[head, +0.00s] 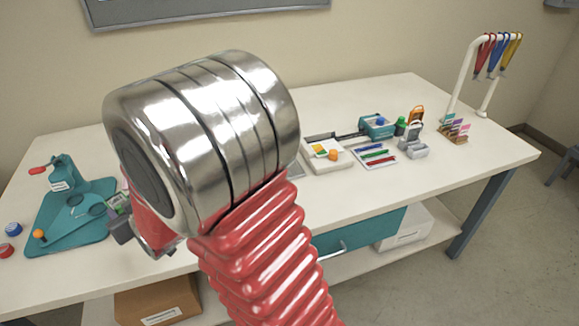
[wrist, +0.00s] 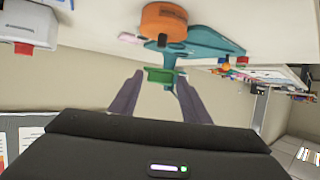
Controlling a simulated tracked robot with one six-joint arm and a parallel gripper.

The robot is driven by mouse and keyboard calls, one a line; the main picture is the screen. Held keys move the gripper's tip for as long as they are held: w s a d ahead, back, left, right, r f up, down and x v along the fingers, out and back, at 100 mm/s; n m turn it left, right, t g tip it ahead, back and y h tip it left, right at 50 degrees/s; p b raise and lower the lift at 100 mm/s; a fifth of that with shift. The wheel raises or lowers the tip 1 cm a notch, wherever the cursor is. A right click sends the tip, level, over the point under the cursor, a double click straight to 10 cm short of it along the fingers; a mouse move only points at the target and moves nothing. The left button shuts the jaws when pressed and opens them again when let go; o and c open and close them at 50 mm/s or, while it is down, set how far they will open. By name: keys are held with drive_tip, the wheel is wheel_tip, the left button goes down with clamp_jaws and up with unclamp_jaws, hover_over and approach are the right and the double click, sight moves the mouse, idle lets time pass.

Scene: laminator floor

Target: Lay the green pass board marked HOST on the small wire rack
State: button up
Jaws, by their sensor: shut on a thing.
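My gripper (head: 120,222) is at the left of the table beside the teal press, partly hidden behind my own arm. In the wrist view my gripper (wrist: 158,98) has its two fingers on either side of a small green piece (wrist: 160,75), held near the tips. The green piece also shows in the head view (head: 117,203). It looks like the green pass board, but no HOST marking can be read. I cannot make out the small wire rack; my arm covers the middle of the table.
The teal press (head: 60,222) with a red handle stands at the left. The table's front right is clear.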

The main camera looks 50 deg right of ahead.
drive_tip(key=s+d+r+m+h, duration=0.1)
drive_tip(key=s+d+m+h, duration=0.1)
drive_tip(key=d, duration=1.1)
drive_tip(key=s+d+m+h, duration=0.1)
drive_tip(key=d+h, duration=0.1)
drive_tip(key=d, duration=1.1)
drive_tip(key=s+d+m+g+h, duration=0.1)
drive_tip(key=s+d, duration=0.7)
drive_tip(key=d, duration=0.3)
drive_tip(key=s+d+m+g+h, duration=0.1)
drive_tip(key=s+d+m, duration=0.1)
drive_tip(key=s+d, duration=0.6)
drive_tip(key=d, duration=0.3)
drive_tip(key=shift+d+f+h, duration=0.2)
drive_tip(key=shift+d+h, duration=0.15)
drive_tip(key=shift+h, duration=0.05)
drive_tip(key=shift+f, duration=0.1)
drive_tip(key=shift+w+f, duration=0.1)
drive_tip(key=shift+f, duration=2.75)
drive_tip(key=shift+f, duration=2.05)
